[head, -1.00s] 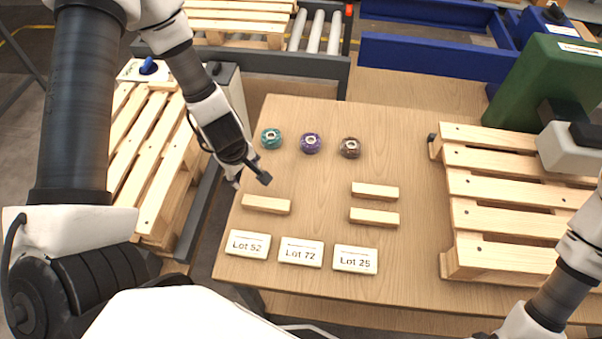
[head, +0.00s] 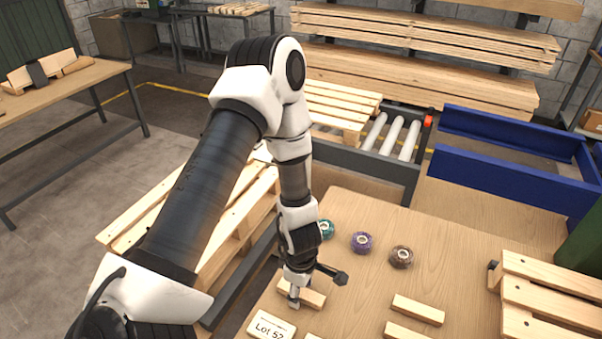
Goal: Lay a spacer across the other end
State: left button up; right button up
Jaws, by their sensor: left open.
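Three pale wooden spacers lie flat on the wooden table. The left spacer (head: 313,298) is partly hidden under my left gripper. The other two, the upper spacer (head: 418,310) and the lower spacer (head: 402,332), lie to its right near the bottom edge. My left gripper (head: 316,287) points down with its fingers spread, right over the left spacer. Nothing is held. My right gripper is out of view.
Teal (head: 326,229), purple (head: 362,242) and brown (head: 401,257) rolls stand behind the spacers. A Lot 52 card (head: 271,326) lies in front. A slatted pallet (head: 545,297) is at right, another pallet (head: 226,229) at left. Blue rails (head: 500,172) and rollers (head: 392,137) are behind.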

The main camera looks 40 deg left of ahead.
pick_arm(q)
jog(key=c, duration=1)
grip_shut()
jog(key=shift+r, duration=0.2)
